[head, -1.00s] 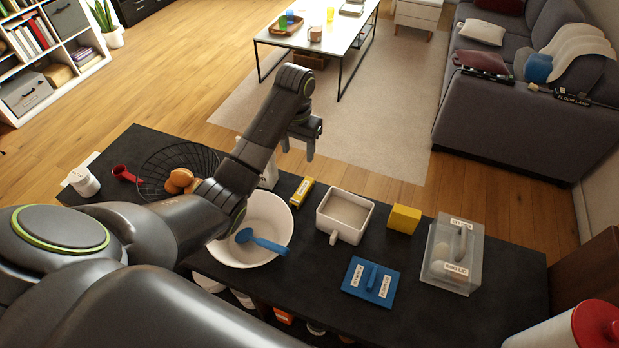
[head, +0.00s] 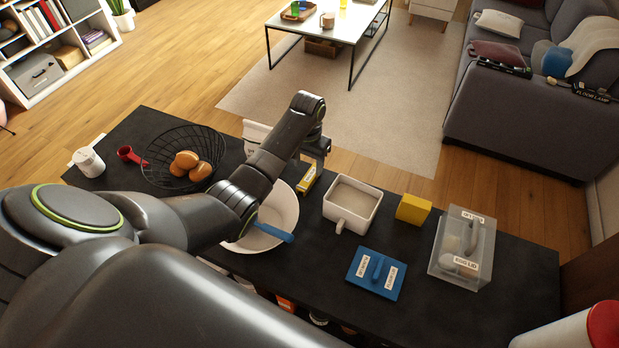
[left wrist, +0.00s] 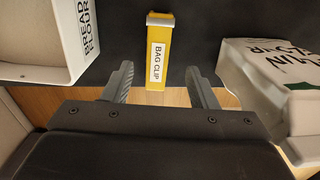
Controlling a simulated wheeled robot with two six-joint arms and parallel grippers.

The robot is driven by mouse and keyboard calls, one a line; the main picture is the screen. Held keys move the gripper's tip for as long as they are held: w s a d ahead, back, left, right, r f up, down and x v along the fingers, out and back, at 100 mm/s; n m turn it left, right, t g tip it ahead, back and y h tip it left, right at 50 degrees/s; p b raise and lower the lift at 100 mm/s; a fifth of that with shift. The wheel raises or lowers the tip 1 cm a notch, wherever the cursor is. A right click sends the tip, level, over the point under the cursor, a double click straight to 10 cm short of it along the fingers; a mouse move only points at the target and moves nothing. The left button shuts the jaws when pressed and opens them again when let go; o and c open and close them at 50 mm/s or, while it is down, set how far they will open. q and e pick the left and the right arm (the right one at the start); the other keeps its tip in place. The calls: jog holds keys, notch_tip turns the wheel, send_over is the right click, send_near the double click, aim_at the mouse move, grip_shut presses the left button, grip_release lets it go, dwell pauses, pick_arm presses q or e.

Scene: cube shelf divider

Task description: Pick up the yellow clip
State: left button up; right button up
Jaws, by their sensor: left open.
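The yellow clip (head: 308,178), labelled "BAG CLIP", lies on the black counter between the white bowl and the square white container. It also shows upright in the middle of the left wrist view (left wrist: 158,60). My left gripper (head: 318,158) is at the far edge of the counter, just beyond the clip. In the left wrist view its two fingers (left wrist: 158,72) are apart, with the near end of the clip showing between them. My right gripper is not in view.
A flour bag (left wrist: 265,65) stands close on one side of the clip and the "BREAD FLOUR" container (left wrist: 40,40) on the other. The white bowl (head: 285,215) with a blue spoon is nearer. A yellow block (head: 413,209) and a blue lid (head: 364,283) lie to the right.

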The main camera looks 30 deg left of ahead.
aim_at(310, 177)
pick_arm(q)
jog(key=f, duration=0.4)
jog(key=shift+w+d, duration=0.1)
jog(key=shift+d, duration=0.1)
jog(key=shift+f, duration=0.6)
jog(key=shift+c, duration=0.2)
jog(key=c, duration=1)
jog(key=shift+c, duration=0.2)
